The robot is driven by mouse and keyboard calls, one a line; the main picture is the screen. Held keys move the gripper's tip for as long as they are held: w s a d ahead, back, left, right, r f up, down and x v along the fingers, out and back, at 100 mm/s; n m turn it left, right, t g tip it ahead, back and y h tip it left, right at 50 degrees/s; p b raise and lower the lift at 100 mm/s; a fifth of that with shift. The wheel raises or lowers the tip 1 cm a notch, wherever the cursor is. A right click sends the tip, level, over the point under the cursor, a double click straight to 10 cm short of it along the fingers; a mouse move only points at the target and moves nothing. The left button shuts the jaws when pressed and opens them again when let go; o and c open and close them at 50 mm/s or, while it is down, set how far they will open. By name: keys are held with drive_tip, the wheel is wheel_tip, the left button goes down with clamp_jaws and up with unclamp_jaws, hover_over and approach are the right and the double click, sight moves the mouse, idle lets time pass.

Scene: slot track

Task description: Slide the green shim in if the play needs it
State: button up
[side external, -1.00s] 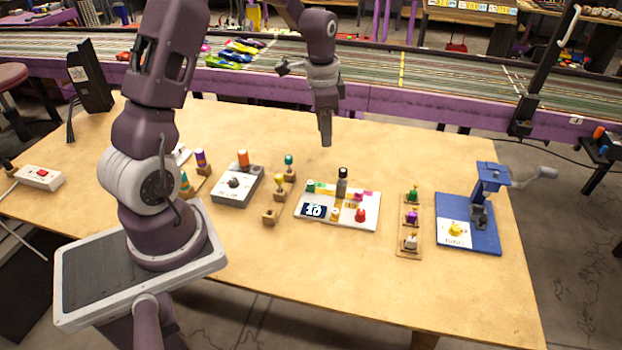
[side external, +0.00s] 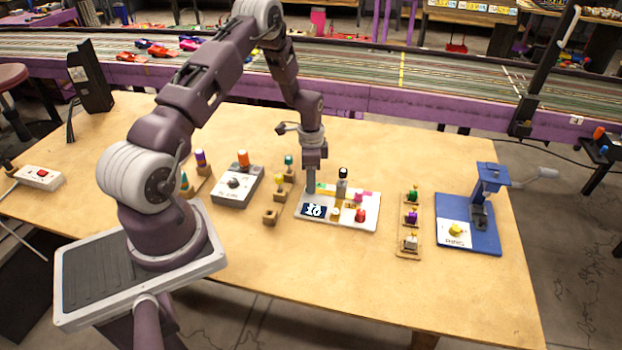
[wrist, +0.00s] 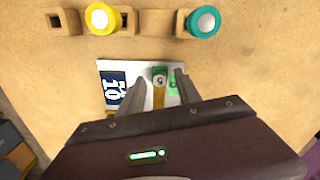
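A white plate (side external: 350,222) with a dark display (side external: 313,211) lies mid-table. The wrist view shows the display (wrist: 115,90) sideways, with digits that look like 10. A green piece with a pale numbered top (wrist: 160,76) stands at the plate's back left. My gripper (side external: 311,190) is low over it; in the wrist view my gripper (wrist: 160,88) is open, one finger either side of the piece, with gaps visible. In the side view my gripper hides that piece. Another green piece (side external: 412,196) stands in the wooden rack at right. I cannot tell which is the shim.
A grey dark-capped post (side external: 342,183) and a red piece (side external: 360,215) stand on the plate. The right rack (side external: 409,254) also holds purple and white pieces. Left are a wooden peg block (side external: 270,217) and grey box (side external: 236,198); far right, a blue press (side external: 480,242).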

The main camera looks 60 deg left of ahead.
clamp_jaws()
idle(1.3)
